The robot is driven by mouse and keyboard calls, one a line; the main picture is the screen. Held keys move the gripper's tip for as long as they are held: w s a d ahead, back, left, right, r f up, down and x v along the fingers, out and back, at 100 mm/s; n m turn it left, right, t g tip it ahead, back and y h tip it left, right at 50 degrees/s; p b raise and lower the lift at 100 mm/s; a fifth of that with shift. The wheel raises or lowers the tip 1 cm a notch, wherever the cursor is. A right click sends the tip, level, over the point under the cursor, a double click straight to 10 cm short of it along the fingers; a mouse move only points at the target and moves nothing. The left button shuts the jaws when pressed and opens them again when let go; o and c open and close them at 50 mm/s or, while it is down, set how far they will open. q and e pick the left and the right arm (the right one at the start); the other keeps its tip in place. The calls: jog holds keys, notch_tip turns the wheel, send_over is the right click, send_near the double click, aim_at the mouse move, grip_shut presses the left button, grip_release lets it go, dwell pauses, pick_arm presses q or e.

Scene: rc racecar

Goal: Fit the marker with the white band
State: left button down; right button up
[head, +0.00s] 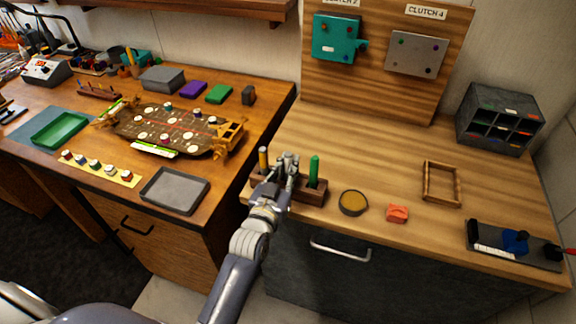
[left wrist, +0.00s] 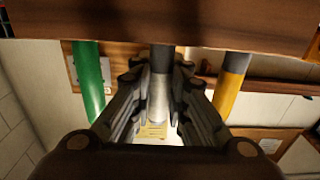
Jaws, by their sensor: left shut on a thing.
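A wooden marker block (head: 312,195) stands near the front edge of the right-hand counter; it spans the top of the left wrist view (left wrist: 100,25). A green marker (head: 314,168) stands upright at its right, and a yellow-orange marker (head: 263,158) at its left. In the left wrist view the green marker (left wrist: 90,80) and yellow marker (left wrist: 230,90) flank the middle marker (left wrist: 160,95), grey with a pale whitish section. My left gripper (head: 288,162) is shut on this middle marker, which is still at the block. Its lower end is hidden. My right gripper is out of view.
A round tin (head: 353,203), an orange-red block (head: 397,214) and a wooden frame (head: 427,184) lie to the right. A dark cubby organizer (head: 500,118) stands behind. The left bench holds a game-like board (head: 185,125) and a grey tray (head: 174,191). The counter's middle is clear.

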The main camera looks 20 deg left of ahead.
pick_arm(q)
jog(key=shift+f, duration=0.25)
jog(key=c, duration=1.5)
grip_release()
jog(key=shift+s, duration=0.15)
jog(key=s, duration=1.1)
jog(key=shift+s+a, duration=0.25)
jog(key=shift+s, duration=0.15)
